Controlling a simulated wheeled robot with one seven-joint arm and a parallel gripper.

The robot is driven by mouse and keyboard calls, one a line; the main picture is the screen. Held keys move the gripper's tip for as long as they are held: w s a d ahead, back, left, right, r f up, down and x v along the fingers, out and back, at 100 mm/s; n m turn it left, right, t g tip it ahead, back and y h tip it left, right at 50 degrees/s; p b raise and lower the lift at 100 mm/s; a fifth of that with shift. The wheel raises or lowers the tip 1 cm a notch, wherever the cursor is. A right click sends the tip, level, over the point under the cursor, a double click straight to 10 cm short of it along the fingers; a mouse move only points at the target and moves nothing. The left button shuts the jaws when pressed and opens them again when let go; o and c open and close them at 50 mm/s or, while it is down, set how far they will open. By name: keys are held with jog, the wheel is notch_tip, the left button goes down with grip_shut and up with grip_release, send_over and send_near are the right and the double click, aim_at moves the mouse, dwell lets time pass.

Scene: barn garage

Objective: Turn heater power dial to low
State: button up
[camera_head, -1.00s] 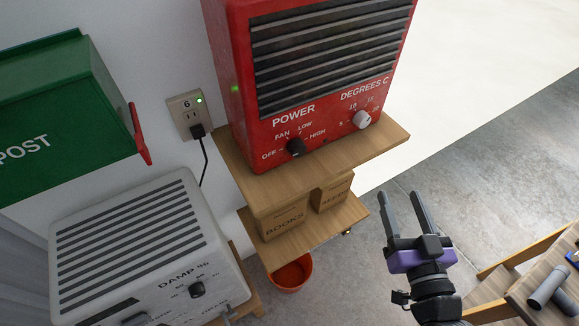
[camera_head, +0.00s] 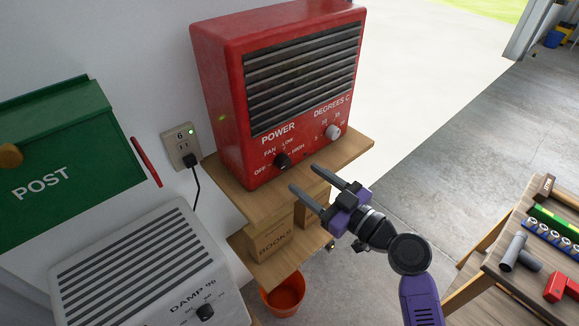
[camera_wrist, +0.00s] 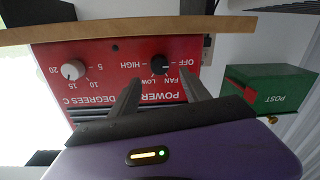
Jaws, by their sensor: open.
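The red heater (camera_head: 225,90) stands on a wooden shelf unit against the wall. Its black POWER dial (camera_head: 282,161) has OFF, FAN, LOW and HIGH around it. In the wrist view the heater front appears upside down, and a pale mark on the POWER dial (camera_wrist: 160,66) seems to face OFF. My gripper (camera_head: 305,178) is open and empty, in front of the heater, with its fingers towards the POWER dial and apart from it. In the wrist view the dial shows beyond the gap between the fingers (camera_wrist: 163,85).
A white DEGREES C knob (camera_head: 332,132) sits right of the POWER dial. The shelf edge (camera_head: 345,155) runs just below the heater front. A grey dehumidifier (camera_head: 130,260), green post box (camera_head: 70,150) and plugged outlet (camera_head: 182,147) are left. A tool table (camera_head: 500,270) stands right.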

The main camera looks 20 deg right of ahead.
aim_at(287, 164)
jog(key=shift+p+x, duration=0.9)
jog(key=shift+x, duration=2.3)
grip_shut()
